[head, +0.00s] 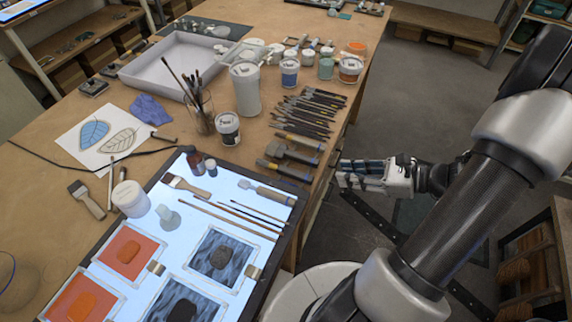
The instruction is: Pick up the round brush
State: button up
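Several thin long-handled brushes lie on the lit panel (172,250). A long pale-handled brush (222,219) lies slanted across its upper part, with a thinner dark brush (258,213) just right of it. I cannot tell for sure which is the round brush. More brushes stand in a glass jar (203,122), and a row of dark brushes (308,112) lies near the table's right edge. My gripper (343,174) is off the table's right edge, pointing left, apart from all brushes. Its fingers look spread, with nothing seen between them.
A flat brush (186,188) and a wooden-handled tool (268,192) lie on the panel near the thin brushes. A white jar (130,198) stands at its left edge. Wide tools (285,170) lie between the panel and the brush row. Open floor (420,100) lies right of the table.

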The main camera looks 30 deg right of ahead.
jog(key=b, duration=0.3)
send_near(290, 171)
jog(key=x, duration=0.4)
jog(key=shift+w+r, duration=0.15)
jog(key=shift+w, duration=0.05)
jog(key=b+x, duration=0.1)
jog(key=x, duration=0.3)
jog(key=shift+f+b, duration=0.35)
jog(key=shift+b, duration=0.05)
jog(key=shift+w+a+f, duration=0.1)
jog(key=shift+w+a, duration=0.2)
jog(key=shift+c, duration=0.5)
grip_shut()
